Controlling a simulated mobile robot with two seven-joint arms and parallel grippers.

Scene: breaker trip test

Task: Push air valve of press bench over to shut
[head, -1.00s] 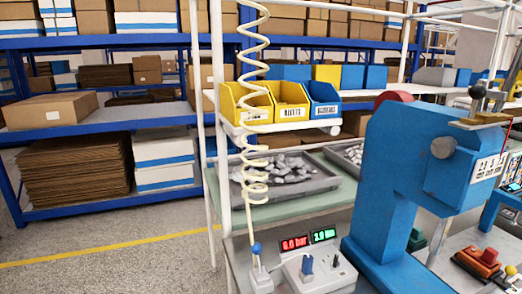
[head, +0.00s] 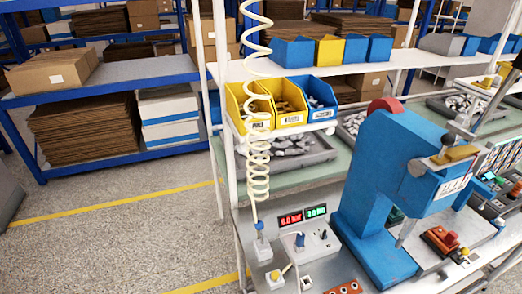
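The press bench carries a blue press (head: 375,190) with a red round part at its top. Left of it, a cream coiled hose (head: 258,150) runs down to a small pale block with a blue-tipped handle (head: 259,226) standing up. This looks like the air valve; whether the handle is in the open or shut position I cannot tell. Neither of my grippers shows.
A white frame post (head: 222,110) stands left of the hose. Yellow and blue bins (head: 290,103) hang behind. A grey tray of metal parts (head: 290,150) sits on the green surface. The floor at left is open.

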